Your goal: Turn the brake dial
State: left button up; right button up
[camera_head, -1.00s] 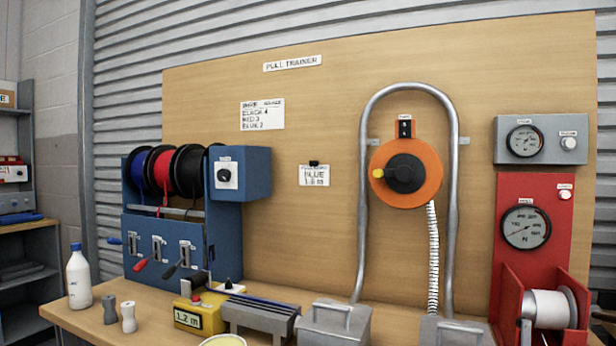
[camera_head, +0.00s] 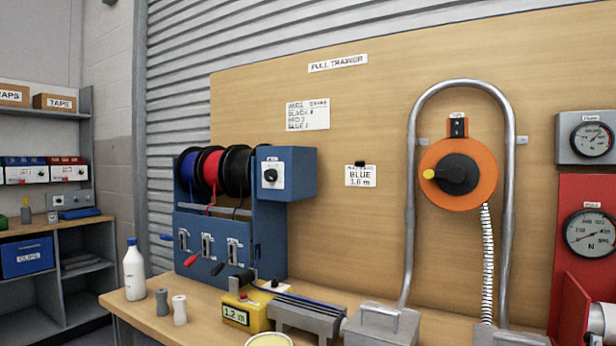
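A black round dial (camera_head: 270,175) on a white plate sits on the front of the blue box (camera_head: 303,183) at the right of the spool rack. It looks like the brake dial, but its small label is too blurred to read. The rack holds a blue spool (camera_head: 187,170), a red spool (camera_head: 209,171) and a black spool (camera_head: 236,171). Neither of my grippers shows in the head view.
An orange reel (camera_head: 458,195) with a yellow knob hangs inside a bent metal pipe (camera_head: 411,200). Shelves (camera_head: 60,112) stand at the left.

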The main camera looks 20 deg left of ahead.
aim_at(271, 175)
jog(key=i+j, duration=0.15)
jog(key=j, duration=0.3)
jog(key=i+j+z, duration=0.1)
jog(key=j, duration=0.3)
jog(key=i+j, duration=0.15)
jog(key=j, duration=0.3)
jog(key=i+j+z, duration=0.1)
jog(key=j, duration=0.3)
jog(key=i+j+z, duration=0.1)
jog(key=j, duration=0.35)
jog(key=i+j, duration=0.1)
jog(key=j, duration=0.35)
